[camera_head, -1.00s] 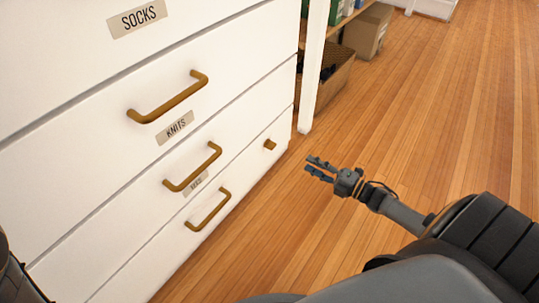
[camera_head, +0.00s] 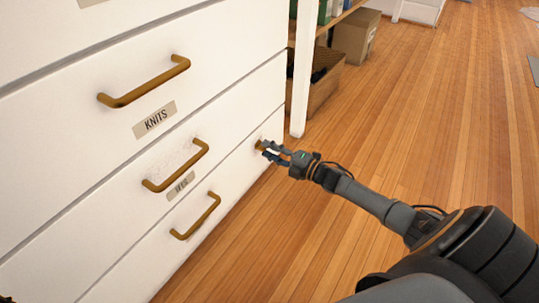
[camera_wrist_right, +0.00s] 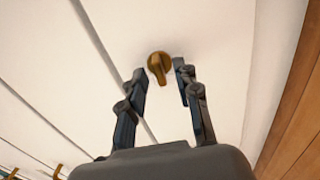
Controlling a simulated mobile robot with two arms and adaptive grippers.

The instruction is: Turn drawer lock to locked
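The drawer lock is a small brass turn knob (camera_wrist_right: 158,67) on the white drawer front. In the right wrist view its flat grip points down, tilted slightly to the right. In the head view the knob (camera_head: 260,145) is partly hidden by my right gripper (camera_head: 268,152). My right gripper also shows in the wrist view (camera_wrist_right: 160,82), open, with its fingertips on either side of the knob. The fingers look apart from it, with nothing held.
The white drawer front (camera_head: 90,160) carries brass bar handles (camera_head: 145,82) and a KNITS label (camera_head: 155,119). A white post (camera_head: 303,75) stands just right of the drawers, with a cardboard box (camera_head: 355,37) behind. The wooden floor (camera_head: 430,130) is clear.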

